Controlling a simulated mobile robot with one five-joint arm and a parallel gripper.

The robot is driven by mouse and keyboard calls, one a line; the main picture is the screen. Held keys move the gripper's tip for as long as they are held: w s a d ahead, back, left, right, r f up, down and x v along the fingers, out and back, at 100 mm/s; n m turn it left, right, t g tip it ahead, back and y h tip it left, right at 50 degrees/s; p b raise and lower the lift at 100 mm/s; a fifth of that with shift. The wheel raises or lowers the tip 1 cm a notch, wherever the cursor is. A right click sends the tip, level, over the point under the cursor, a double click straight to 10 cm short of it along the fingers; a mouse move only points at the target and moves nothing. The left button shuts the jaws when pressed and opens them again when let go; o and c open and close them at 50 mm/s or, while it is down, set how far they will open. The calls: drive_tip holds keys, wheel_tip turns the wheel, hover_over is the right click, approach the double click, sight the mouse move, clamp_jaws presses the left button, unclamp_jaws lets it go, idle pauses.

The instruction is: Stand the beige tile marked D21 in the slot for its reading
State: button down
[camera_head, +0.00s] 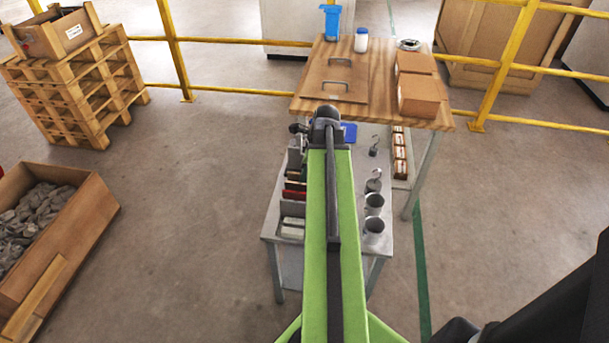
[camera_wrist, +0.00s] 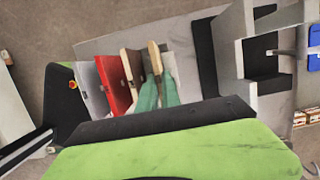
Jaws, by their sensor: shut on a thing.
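In the wrist view my gripper (camera_wrist: 158,82) is shut on a thin beige tile (camera_wrist: 154,57), seen nearly edge-on between the green fingers. No D21 mark can be read on it. I cannot tell whether the held tile touches a slot. In the head view the red tile (camera_head: 294,193) shows in a row left of my arm; my gripper is hidden there.
A grey upright stand with a black base (camera_wrist: 264,62) is close on the right in the wrist view. In the head view, grey cups (camera_head: 374,202) and hooked weights (camera_head: 374,148) stand on the metal table right of my arm. A wooden table (camera_head: 384,112) with brown boxes is behind.

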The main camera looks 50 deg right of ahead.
idle(0.4)
drive_tip(key=c, duration=1.5)
unclamp_jaws()
drive_tip(key=p+v, duration=1.7)
drive_tip(key=shift+s+d+r, duration=0.1)
drive_tip(key=shift+s+r, duration=0.05)
